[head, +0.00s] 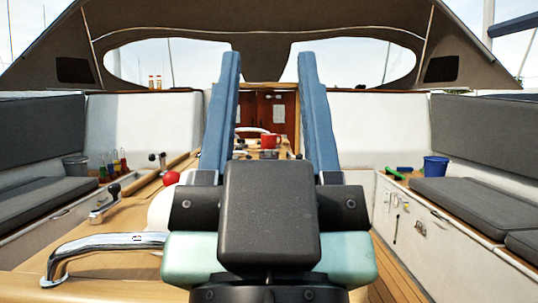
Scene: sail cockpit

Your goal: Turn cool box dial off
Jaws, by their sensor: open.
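My gripper (268,66) fills the middle foreground in the head view. Its two long blue fingers point up and away and stand wide apart, with nothing between them. I cannot make out a cool box or its dial in this view. My dark wrist housing and pale green arm link hide part of the middle of the cockpit.
A wooden table with a chrome handle (75,252) is at the left, with a red ball (171,178) beyond. A red mug (269,141) is farther back. Cushioned benches line both sides; a blue bucket (435,166) stands at the right. Floor shows at lower right.

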